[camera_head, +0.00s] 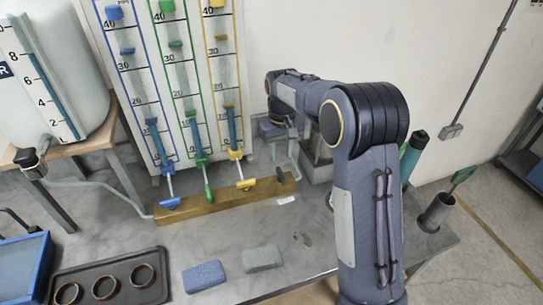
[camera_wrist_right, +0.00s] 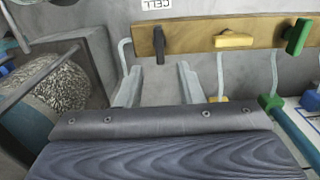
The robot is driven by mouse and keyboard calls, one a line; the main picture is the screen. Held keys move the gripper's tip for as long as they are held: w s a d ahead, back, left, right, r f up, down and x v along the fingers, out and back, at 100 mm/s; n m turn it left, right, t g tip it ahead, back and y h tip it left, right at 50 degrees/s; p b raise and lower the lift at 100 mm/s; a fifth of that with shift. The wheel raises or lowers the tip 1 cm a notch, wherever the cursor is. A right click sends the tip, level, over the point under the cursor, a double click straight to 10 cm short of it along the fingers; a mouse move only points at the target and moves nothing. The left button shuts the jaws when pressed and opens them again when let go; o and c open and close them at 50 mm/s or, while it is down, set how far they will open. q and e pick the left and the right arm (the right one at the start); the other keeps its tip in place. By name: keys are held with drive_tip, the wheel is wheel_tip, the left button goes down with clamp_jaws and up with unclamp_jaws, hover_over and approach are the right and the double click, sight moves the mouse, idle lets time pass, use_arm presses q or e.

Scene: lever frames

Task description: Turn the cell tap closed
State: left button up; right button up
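The cell tap (camera_head: 280,176) has a dark handle at the right end of a wooden bar (camera_head: 215,202). In the right wrist view the tap handle (camera_wrist_right: 158,42) lies across the bar, and an upside-down "CELL" label (camera_wrist_right: 156,4) shows beyond it. My right gripper (camera_wrist_right: 160,80) is open and empty, its two pale fingers apart. In that view the tap appears just beyond the fingertips, between their lines, with no contact visible. In the head view the right hand (camera_head: 279,128) is above and behind the tap, partly hidden by its own wrist. My left gripper is not in view.
A yellow tap (camera_wrist_right: 234,40) is next to the cell tap, lying along the bar; green (camera_wrist_right: 297,37) and blue (camera_head: 170,203) taps follow. Thin tubes run from the bar. The gauge panel (camera_head: 133,75) stands behind. Blocks (camera_head: 204,276) and a ring tray (camera_head: 118,267) lie in front.

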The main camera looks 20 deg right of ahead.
sight(281, 173)
drive_tip(key=f, duration=0.3)
drive_tip(key=f+p, duration=0.1)
drive_tip(key=f, duration=0.3)
drive_tip(key=shift+s+f, duration=0.2)
drive_tip(key=shift+f, duration=0.05)
clamp_jaws()
